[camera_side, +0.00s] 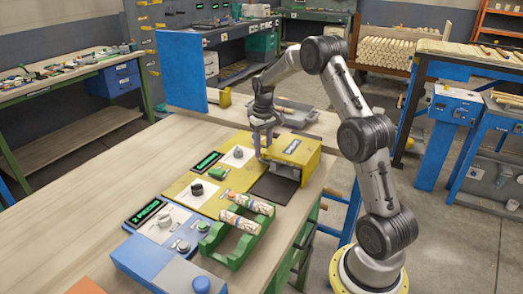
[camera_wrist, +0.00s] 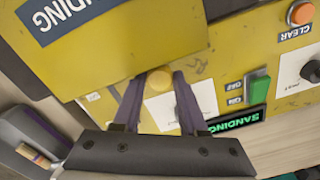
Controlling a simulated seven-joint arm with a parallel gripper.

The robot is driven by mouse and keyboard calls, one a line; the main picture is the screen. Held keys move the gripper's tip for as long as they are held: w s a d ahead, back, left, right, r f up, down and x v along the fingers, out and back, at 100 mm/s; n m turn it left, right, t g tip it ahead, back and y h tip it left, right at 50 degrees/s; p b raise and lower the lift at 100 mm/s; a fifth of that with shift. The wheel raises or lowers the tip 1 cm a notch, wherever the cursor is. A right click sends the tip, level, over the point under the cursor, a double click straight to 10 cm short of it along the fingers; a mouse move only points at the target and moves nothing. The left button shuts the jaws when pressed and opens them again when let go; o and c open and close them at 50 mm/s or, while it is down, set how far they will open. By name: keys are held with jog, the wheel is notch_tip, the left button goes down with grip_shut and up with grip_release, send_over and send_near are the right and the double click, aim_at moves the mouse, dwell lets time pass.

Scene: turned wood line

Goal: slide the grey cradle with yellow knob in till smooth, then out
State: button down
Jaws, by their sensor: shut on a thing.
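My gripper (camera_side: 262,150) points down beside the yellow sanding housing (camera_side: 300,155). In the wrist view my gripper (camera_wrist: 158,85) is shut on the round yellow knob (camera_wrist: 160,80), with one dark finger on each side of it. The housing (camera_wrist: 140,45) fills the upper left there, and its SANDING label is upside down. In the side view a grey part, seemingly the cradle (camera_side: 287,171), shows in the housing's front opening. Most of the cradle is hidden by the housing, so I cannot tell how deep it sits or how any wood in it looks.
A dark mat (camera_side: 272,188) lies before the opening. Left of the housing are panels with dials, a green switch (camera_wrist: 258,88), an orange CLEAR button (camera_wrist: 300,12) and a SANDING display (camera_wrist: 235,122). A green rack (camera_side: 235,240) holds patterned cylinders. A grey tray (camera_side: 312,119) stands behind.

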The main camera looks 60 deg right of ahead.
jog(key=c, duration=0.6)
grip_release()
jog(key=shift+d+r, duration=0.1)
jog(key=shift+d, duration=0.3)
jog(key=shift+o, duration=0.8)
jog(key=shift+a, duration=0.15)
